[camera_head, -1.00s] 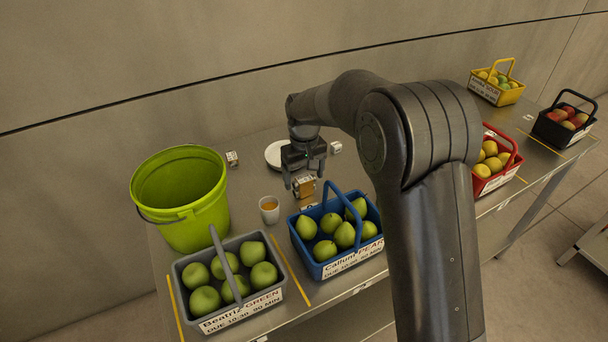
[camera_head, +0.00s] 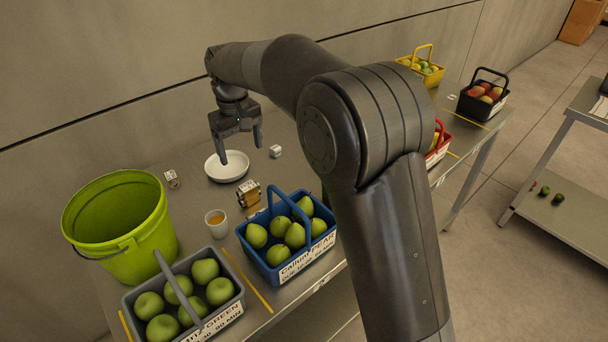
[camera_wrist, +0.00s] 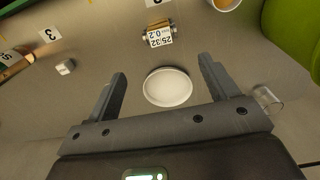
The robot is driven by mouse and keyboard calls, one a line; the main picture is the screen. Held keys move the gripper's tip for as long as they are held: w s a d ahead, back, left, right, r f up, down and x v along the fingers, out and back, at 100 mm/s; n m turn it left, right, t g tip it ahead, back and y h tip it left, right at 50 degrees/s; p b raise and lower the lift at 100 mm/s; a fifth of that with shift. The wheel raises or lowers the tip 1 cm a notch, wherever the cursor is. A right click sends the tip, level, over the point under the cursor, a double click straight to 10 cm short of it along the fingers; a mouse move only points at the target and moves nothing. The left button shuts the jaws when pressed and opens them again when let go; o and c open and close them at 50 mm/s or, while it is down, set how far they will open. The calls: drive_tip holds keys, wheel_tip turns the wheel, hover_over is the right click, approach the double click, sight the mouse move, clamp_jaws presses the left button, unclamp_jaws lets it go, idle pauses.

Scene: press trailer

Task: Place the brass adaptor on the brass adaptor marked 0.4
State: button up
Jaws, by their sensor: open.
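A brass adaptor (camera_head: 249,193) stands on the steel table behind the blue basket. In the wrist view the brass adaptor (camera_wrist: 159,35) carries a white label reading 25-32 and 0.2. I cannot tell whether it is one piece or two stacked. No 0.4 mark is legible in either view. My gripper (camera_head: 241,148) is open and empty above the white dish (camera_head: 227,166), apart from the adaptor. In the wrist view its fingers (camera_wrist: 163,70) spread on either side of the dish (camera_wrist: 168,87), with the adaptor beyond them.
A cup (camera_head: 216,222) and the blue basket of pears (camera_head: 285,266) stand close to the adaptor. A green bucket (camera_head: 125,232) and a grey basket of apples (camera_head: 190,300) are left. A small white block (camera_head: 276,151) and a small fitting (camera_head: 172,178) flank the dish.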

drive_tip(key=shift+d, duration=0.1)
drive_tip(key=s+d+r+m+t, duration=0.15)
drive_tip(key=s+d+r, duration=0.35)
drive_tip(key=d, duration=0.5)
drive_tip(key=s+d+r+m+t, duration=0.1)
drive_tip(key=s+d+r+m, duration=0.25)
drive_tip(key=d, duration=0.75)
drive_tip(key=s+d+f+m+t, duration=0.3)
drive_tip(key=s+d, duration=1)
drive_tip(key=s, duration=0.5)
drive_tip(key=shift+s+d+f+m, duration=0.35)
drive_tip(key=shift+d+f+m, duration=0.05)
drive_tip(key=shift+f+m, duration=0.1)
